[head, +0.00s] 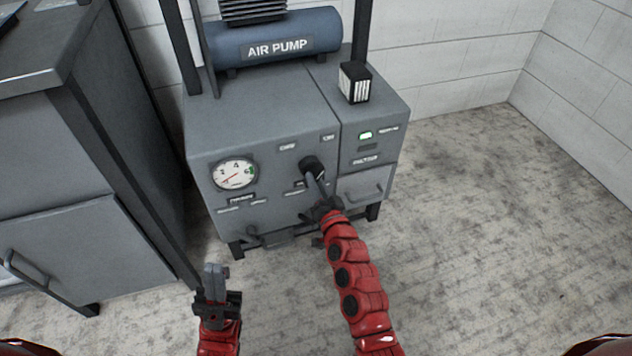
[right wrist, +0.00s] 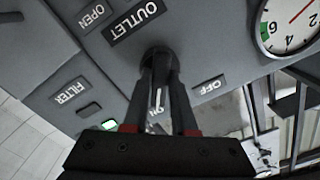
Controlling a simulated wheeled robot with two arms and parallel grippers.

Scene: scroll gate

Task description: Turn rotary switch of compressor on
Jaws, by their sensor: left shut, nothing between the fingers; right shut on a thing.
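The compressor (head: 260,125) is a grey cabinet with a blue tank marked AIR PUMP on top. Its black rotary switch (head: 309,164) sits on the front panel, right of the round gauge (head: 235,174). My right gripper (head: 317,186) is shut on the switch. In the right wrist view the fingers (right wrist: 160,85) clasp the dark knob (right wrist: 158,60), partly hiding it. A white line shows between the fingers, close to the ON label (right wrist: 157,128); the OFF label (right wrist: 210,86) is to the right. My left gripper (head: 216,283) is shut and empty, low in front of the compressor.
A green light (head: 365,135) is lit on the right panel, and a small black box (head: 355,82) stands on top. A grey cabinet (head: 60,180) stands at the left. The floor (head: 480,220) at the right is clear.

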